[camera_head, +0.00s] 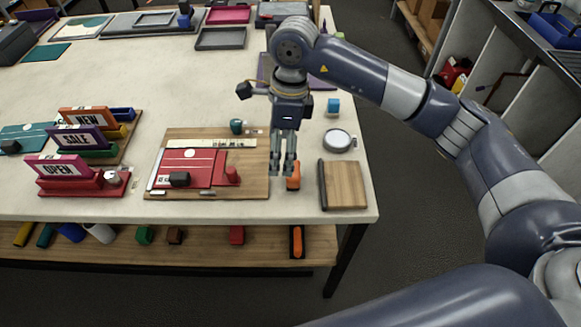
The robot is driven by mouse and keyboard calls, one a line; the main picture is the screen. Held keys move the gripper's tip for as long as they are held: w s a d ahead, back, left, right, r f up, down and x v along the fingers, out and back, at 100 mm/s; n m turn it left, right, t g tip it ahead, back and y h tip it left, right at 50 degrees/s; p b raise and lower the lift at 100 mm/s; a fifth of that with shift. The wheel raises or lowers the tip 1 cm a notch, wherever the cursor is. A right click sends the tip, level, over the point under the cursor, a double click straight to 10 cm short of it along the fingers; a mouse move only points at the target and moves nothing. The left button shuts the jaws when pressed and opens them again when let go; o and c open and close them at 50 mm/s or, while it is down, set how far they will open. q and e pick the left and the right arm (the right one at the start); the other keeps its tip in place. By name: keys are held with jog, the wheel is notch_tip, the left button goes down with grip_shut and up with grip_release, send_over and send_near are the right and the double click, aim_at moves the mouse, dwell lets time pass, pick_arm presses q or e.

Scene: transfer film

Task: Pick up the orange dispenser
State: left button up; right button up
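A small orange object (294,177), seemingly the orange dispenser, stands on the white table just right of the wooden board (215,191). My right gripper (282,172) points down over the board's right edge, with its fingertips right beside the orange object and partly covering it. A gap shows between the two fingers, and nothing is clearly held there. Whether a finger touches the orange object cannot be told. My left gripper is not in view.
The board carries a red sheet (200,160), a ruler and small tools. A wooden block with a dark edge (345,185) and a round metal disc (338,140) lie to the right. Signs (65,167) stand at left. An orange and black tool (297,242) lies on the lower shelf.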

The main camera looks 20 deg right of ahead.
jog(key=w+d+h, duration=0.1)
jog(key=d, duration=0.2)
jog(key=p, duration=0.2)
send_over(293, 176)
jog(key=w, duration=0.2)
jog(key=f, duration=0.2)
jog(key=d+f, duration=0.1)
jog(key=shift+f, duration=0.7)
jog(key=shift+f+p, duration=0.45)
jog(key=shift+f, duration=0.1)
notch_tip(293, 176, down, 3)
jog(key=shift+a+f+p, duration=0.15)
jog(key=shift+p, duration=0.75)
jog(key=shift+w+f, duration=0.1)
jog(key=shift+f, duration=0.4)
jog(key=c, duration=1.2)
